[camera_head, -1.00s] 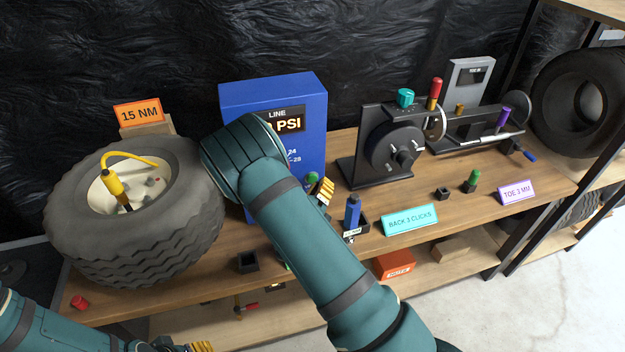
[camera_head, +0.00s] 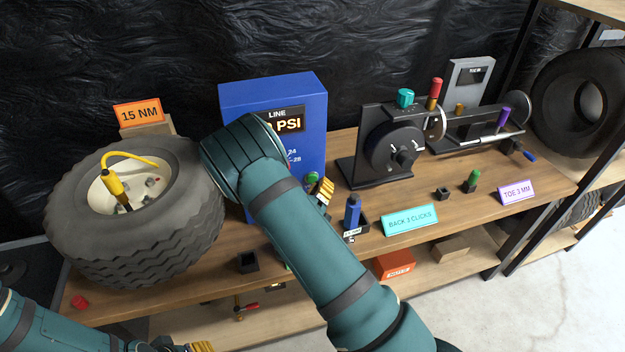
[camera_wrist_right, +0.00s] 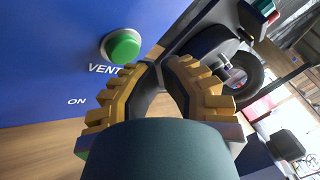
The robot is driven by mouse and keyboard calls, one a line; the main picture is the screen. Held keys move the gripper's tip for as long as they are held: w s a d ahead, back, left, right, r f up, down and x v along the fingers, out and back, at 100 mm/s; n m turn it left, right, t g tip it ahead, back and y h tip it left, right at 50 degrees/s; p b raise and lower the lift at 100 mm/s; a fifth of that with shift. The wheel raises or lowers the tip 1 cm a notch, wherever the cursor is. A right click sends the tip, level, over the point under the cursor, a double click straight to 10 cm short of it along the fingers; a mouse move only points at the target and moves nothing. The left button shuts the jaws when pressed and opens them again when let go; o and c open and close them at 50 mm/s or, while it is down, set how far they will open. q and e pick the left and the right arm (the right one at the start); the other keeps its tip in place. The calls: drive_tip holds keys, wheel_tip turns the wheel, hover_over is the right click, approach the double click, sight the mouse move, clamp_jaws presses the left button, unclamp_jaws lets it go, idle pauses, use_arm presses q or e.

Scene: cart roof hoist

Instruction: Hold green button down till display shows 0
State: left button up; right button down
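The green button (camera_head: 312,178) is on the front of the blue line box (camera_head: 272,92), above the word VENT; it shows large in the right wrist view (camera_wrist_right: 121,46). The display (camera_head: 289,120) reads PSI, with part of a digit like a 0 before it; my right arm hides anything further left. My right gripper (camera_head: 327,188) has its yellow fingers close beside the button in the head view. In the wrist view its fingertips (camera_wrist_right: 161,62) are brought together, right of the button and apart from it. My left gripper (camera_head: 190,347) is at the bottom edge, mostly cut off.
A blue-handled tool (camera_head: 352,212) in a dark holder and the BACK 3 CLICKS sign (camera_head: 409,219) stand right of my right arm. A black dial fixture (camera_head: 385,150) stands further right.

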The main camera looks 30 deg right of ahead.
drive_tip(key=shift+w, duration=0.1)
drive_tip(key=shift+w+d, duration=0.1)
drive_tip(key=shift+w, duration=0.2)
drive_tip(key=shift+w+d, duration=0.1)
drive_tip(key=shift+w, duration=0.3)
idle(1.6)
drive_tip(key=shift+s+p, duration=0.15)
drive_tip(key=shift+p, duration=0.2)
idle(0.5)
drive_tip(key=shift+s+a, duration=0.2)
drive_tip(key=shift+s, duration=0.5)
drive_tip(key=shift+s+p, duration=0.1)
drive_tip(key=shift+p, duration=0.2)
drive_tip(key=s, duration=0.2)
drive_tip(key=s+a+p, duration=0.1)
drive_tip(key=s, duration=0.1)
drive_tip(key=shift+s+a, duration=0.1)
drive_tip(key=shift+s, duration=0.25)
